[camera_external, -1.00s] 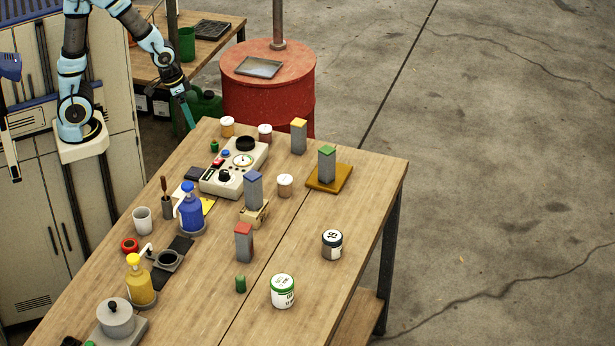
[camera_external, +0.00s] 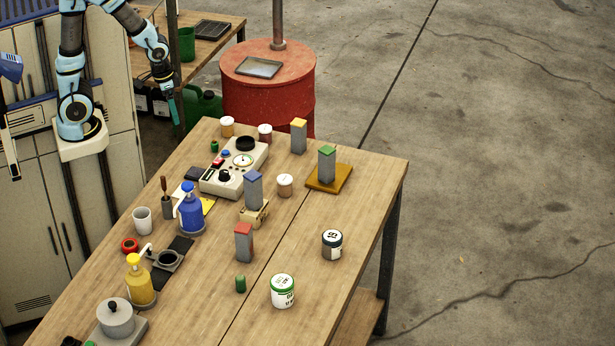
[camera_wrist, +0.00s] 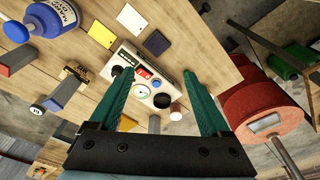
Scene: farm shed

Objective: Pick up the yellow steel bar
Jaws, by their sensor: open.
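The yellow steel bar (camera_external: 298,138) is an upright grey block with a yellow top. It stands near the far end of the wooden table, right of the white meter box. My gripper (camera_external: 178,125) hangs beyond the table's far left edge, well to the left of the bar and apart from it. In the wrist view my gripper (camera_wrist: 157,80) shows two teal fingers spread wide, with nothing held between them. The meter box (camera_wrist: 146,88) appears behind the fingers there. I cannot surely pick out the yellow-topped bar in the wrist view.
Similar bars with green (camera_external: 327,165), blue (camera_external: 253,190) and red (camera_external: 243,242) tops stand on the table (camera_external: 335,290). The green one is on a yellow-brown plate. White-lidded jars (camera_external: 265,133) stand left of the yellow bar. A red drum (camera_external: 268,95) stands behind the table.

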